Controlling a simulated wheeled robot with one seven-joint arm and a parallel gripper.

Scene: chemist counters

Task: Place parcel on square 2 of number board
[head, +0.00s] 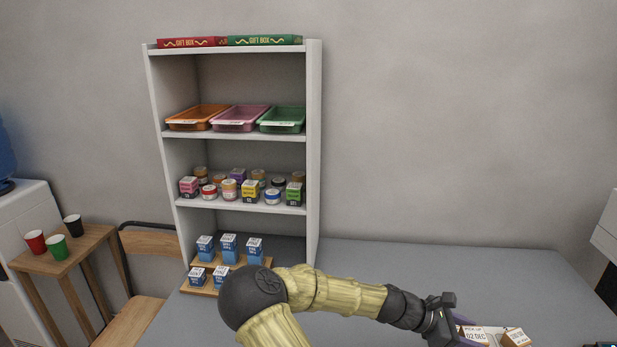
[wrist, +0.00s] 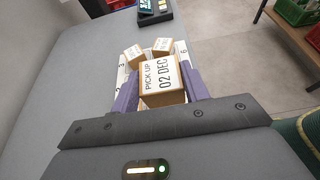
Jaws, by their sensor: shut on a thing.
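The held parcel (wrist: 163,82) is a tan box with a white label reading "PICK UP 02 DEC". It sits between the purple fingers of my gripper (wrist: 160,88), which is shut on it. In the head view the parcel (head: 476,335) shows low on the right, partly cut off by the frame. The number board (wrist: 121,77) is white, and its digits 3 and 6 show at its sides. I cannot tell whether the held parcel touches the board.
Two other parcels (wrist: 133,52) (wrist: 162,45) stand just beyond the held one. A dark tray (wrist: 165,14) lies farther along the grey counter (wrist: 85,50). A white shelf unit (head: 314,150) with boxes and jars stands at the back.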

